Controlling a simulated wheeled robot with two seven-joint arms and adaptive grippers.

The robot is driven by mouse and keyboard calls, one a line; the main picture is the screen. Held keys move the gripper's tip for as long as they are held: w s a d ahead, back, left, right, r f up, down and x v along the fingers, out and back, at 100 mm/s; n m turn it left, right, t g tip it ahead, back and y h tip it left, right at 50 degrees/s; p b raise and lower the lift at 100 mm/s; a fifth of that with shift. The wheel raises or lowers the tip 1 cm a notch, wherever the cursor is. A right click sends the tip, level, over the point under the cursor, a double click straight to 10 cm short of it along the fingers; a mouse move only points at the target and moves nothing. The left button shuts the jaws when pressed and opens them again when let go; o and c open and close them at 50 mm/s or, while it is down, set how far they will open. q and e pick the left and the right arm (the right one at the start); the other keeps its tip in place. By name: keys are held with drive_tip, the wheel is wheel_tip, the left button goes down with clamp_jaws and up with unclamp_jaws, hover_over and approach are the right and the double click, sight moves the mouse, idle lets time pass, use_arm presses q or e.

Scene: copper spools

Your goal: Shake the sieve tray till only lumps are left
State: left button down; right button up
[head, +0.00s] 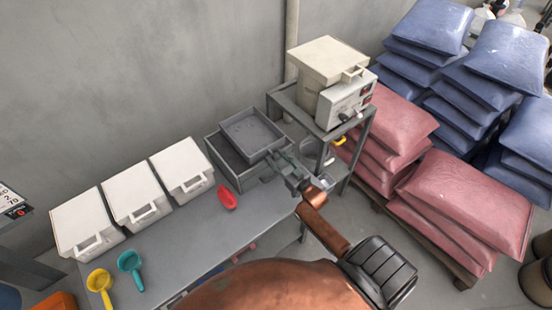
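The grey sieve tray (249,131) sits over a larger open grey bin (226,162), overlapping it and shifted toward the back right. Its inside looks flat and dark grey; lumps or powder are too small to make out. My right gripper (279,160) is at the tray's near right edge and appears shut on it, though the fingertips are partly hidden. Whether the tray touches the bin's rim is not clear. My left gripper is not in view.
White lidded bins (138,203) line the wall at left. A red scoop (227,198), a teal scoop (130,265) and a yellow scoop (99,281) lie on the grey bench (190,245). A stand with a machine (330,80) and stacked red sacks (465,200) are at right.

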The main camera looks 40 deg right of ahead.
sight(261, 155)
clamp_jaws()
idle(0.5)
drive_tip(key=a+p, duration=0.1)
drive_tip(key=a, duration=0.3)
drive_tip(key=shift+a, duration=0.2)
unclamp_jaws()
drive_tip(key=shift+d, duration=0.1)
drive_tip(key=s, duration=1.2)
